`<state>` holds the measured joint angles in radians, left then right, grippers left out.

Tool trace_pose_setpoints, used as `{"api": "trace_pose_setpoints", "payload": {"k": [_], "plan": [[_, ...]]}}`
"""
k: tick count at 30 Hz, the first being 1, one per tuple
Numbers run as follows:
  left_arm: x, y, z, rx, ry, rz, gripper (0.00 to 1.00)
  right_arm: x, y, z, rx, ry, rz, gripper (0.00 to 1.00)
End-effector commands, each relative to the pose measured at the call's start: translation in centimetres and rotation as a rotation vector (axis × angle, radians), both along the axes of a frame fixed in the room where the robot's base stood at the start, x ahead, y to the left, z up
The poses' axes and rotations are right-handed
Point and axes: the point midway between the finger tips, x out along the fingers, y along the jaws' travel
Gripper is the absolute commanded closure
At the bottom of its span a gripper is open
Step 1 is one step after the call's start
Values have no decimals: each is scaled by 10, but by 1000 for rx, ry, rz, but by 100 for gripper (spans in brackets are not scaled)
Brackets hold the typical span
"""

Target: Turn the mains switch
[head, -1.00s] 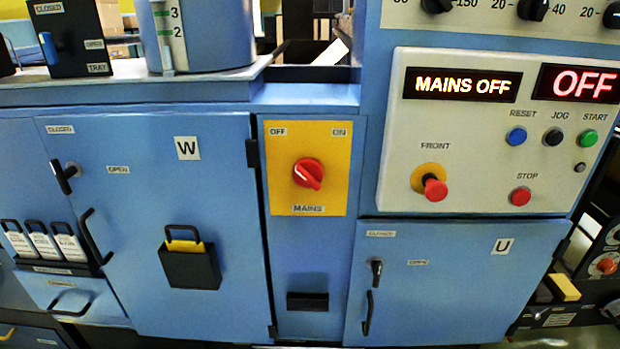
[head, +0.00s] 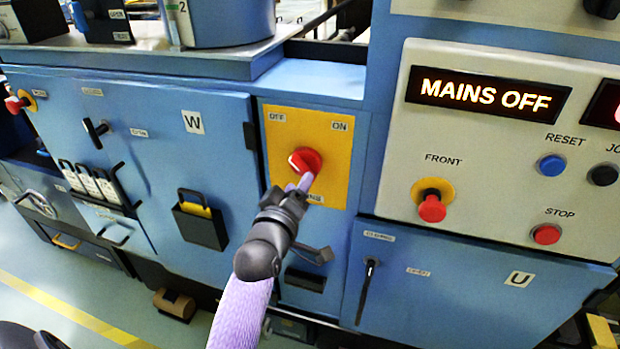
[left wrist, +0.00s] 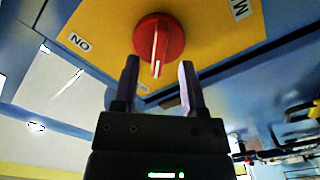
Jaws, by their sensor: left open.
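The mains switch (head: 304,160) is a red round knob on a yellow plate (head: 340,150) marked OFF, ON and MAINS. The display (head: 487,96) reads MAINS OFF. My left gripper (head: 303,182) is in front of the knob's lower part and hides some of the MAINS label. In the left wrist view, the knob (left wrist: 158,40) with its pale-edged grip bar lies just beyond the fingertips. My left gripper (left wrist: 158,68) is open there, one finger on each side of the bar's near end, with nothing held. My right gripper is not in view.
A FRONT red button (head: 432,207), a STOP button (head: 546,234) and a blue RESET button (head: 552,165) are on the panel to the right. Door W (head: 150,180) is left of the switch, door U (head: 450,275) lower right. A black pocket (head: 201,222) sticks out from door W.

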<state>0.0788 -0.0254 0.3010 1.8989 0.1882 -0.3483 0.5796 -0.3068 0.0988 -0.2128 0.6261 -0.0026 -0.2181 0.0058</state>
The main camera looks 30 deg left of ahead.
Motion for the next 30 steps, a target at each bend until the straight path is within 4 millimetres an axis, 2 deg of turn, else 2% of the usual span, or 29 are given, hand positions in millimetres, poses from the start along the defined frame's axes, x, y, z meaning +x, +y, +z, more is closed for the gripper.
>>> {"api": "trace_pose_setpoints", "payload": {"k": [3,6,15,23,30], "plan": [[20,5,-2,0,0,0,46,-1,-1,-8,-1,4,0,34],[29,7,-1,1,0,0,46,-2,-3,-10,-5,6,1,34],[33,8,0,2,2,0,46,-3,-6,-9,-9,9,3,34],[32,8,0,1,3,-1,100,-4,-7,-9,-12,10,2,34],[32,8,-1,2,3,-1,100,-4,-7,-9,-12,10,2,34]]}}
